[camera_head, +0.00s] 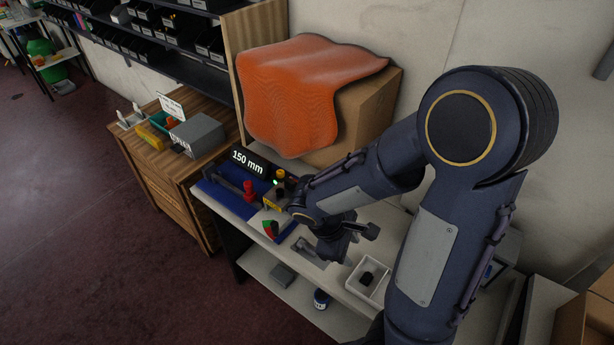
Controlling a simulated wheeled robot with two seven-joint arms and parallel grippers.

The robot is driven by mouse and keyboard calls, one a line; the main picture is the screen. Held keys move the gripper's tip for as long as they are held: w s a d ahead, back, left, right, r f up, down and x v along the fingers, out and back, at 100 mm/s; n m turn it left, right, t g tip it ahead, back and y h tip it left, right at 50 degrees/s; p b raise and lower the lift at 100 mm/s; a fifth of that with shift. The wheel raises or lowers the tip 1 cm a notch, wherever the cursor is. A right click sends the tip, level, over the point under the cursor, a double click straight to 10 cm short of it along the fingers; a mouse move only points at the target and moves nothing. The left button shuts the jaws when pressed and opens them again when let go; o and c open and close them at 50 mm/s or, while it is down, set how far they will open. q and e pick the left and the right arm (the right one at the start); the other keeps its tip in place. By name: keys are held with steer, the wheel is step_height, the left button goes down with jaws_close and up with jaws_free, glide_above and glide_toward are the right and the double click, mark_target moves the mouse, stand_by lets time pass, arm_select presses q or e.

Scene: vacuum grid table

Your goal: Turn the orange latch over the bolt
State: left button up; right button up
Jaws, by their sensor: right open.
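My right gripper (350,242) is open over the front part of a narrow white worktop (250,208), with its arm coming in from the right. I cannot make out an orange latch or a bolt. The gripper and forearm cover part of the worktop where they may be. A small red and green piece (271,229) lies on the worktop to the left of the gripper. A grey flat piece (309,253) lies just below and left of the fingers. My left gripper is not in view.
A display reading 150 mm (248,162), a red knob (249,189) and a yellow block (273,202) stand left of my wrist. A white tray (362,292) holds a black item. An orange cloth (290,85) drapes a cardboard box (368,110) behind.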

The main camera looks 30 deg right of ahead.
steer(key=w+a+n+t+h+b, duration=0.2)
steer(key=w+n+t+h, duration=0.9)
steer(key=w+n, duration=0.8)
steer(key=w+d+t+y, duration=0.1)
steer(key=w+d, duration=0.4)
steer(key=shift+d+f+m+p, duration=0.15)
steer(key=shift+d+m+p, duration=0.2)
steer(key=shift+m+p, duration=0.1)
steer(key=shift+c, duration=0.4)
jaws_close()
